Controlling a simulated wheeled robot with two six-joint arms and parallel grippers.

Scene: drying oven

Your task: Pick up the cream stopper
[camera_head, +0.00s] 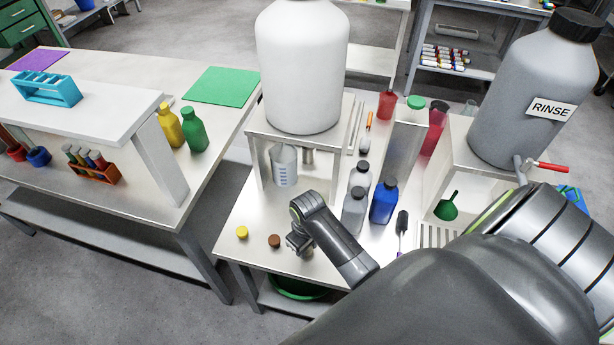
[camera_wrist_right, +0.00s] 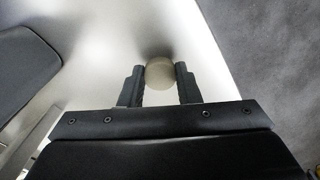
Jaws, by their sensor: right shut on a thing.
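The cream stopper (camera_wrist_right: 160,73) shows in the right wrist view as a round, pale disc between the two dark fingertips. My right gripper (camera_head: 297,246) is low over the front of the metal table in the head view. In the right wrist view its fingers (camera_wrist_right: 160,82) are shut on the stopper, one on each side. The head view does not show the stopper, which is hidden by the gripper. I cannot tell whether the stopper touches the table. My left gripper is not in view.
A brown stopper (camera_head: 274,241) and a yellow stopper (camera_head: 242,232) lie left of the gripper. Grey (camera_head: 353,212) and blue (camera_head: 384,201) bottles stand behind my right arm. A white tank (camera_head: 302,70) stands on a raised stand. The table's front edge is close.

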